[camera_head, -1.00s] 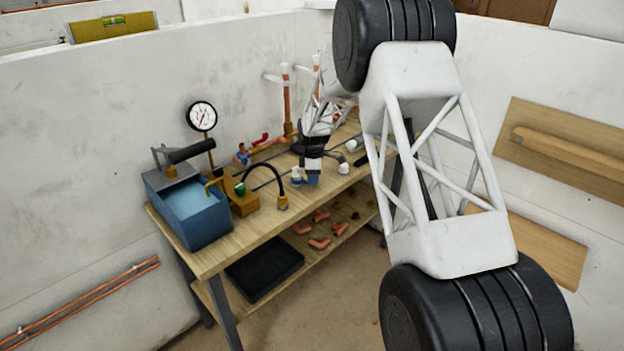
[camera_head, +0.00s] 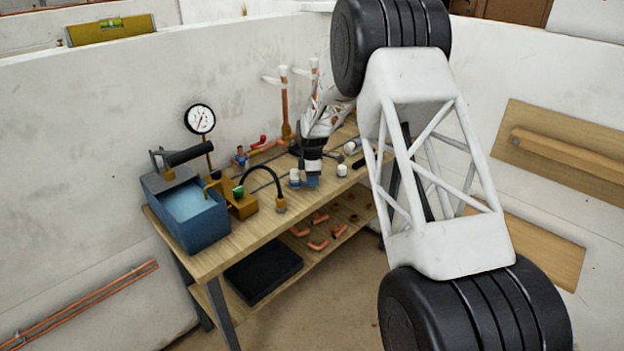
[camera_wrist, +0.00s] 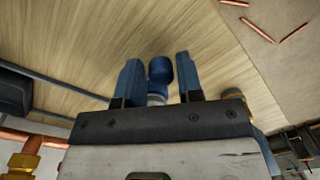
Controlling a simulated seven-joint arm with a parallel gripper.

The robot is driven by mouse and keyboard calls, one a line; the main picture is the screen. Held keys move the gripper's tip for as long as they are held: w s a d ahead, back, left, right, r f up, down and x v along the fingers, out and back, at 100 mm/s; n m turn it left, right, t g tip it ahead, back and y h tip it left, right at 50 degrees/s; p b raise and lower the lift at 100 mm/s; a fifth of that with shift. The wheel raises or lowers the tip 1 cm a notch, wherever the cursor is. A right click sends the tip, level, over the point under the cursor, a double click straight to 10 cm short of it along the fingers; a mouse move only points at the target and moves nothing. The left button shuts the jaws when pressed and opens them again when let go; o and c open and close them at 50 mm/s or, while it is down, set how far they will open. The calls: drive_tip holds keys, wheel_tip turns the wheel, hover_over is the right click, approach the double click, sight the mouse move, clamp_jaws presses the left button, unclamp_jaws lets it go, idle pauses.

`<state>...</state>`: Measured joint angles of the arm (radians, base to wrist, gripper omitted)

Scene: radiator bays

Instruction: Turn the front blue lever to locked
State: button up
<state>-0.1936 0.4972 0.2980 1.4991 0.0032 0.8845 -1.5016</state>
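In the wrist view a blue lever (camera_wrist: 160,72) with a rounded end stands between the two blue fingers of my gripper (camera_wrist: 158,62). The fingers are apart, one on each side of the lever, with narrow gaps showing. In the head view my gripper (camera_head: 313,180) is low over the front edge of the workbench (camera_head: 232,247). The lever cannot be made out clearly there. Another blue valve part (camera_head: 241,157) sits farther back, near a red lever (camera_head: 262,141).
A blue water tank (camera_head: 198,228) stands at the bench's left end, with a pressure gauge (camera_head: 200,119) behind it. A curved black hose (camera_head: 265,172) lies left of my gripper. Copper pipes (camera_head: 286,100) rise behind. A white-capped fitting (camera_head: 342,170) is to the right.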

drive_tip(key=shift+o, duration=1.2)
drive_tip(key=shift+r, duration=0.1)
drive_tip(key=shift+w+r, duration=0.15)
drive_tip(key=shift+r, duration=3.65)
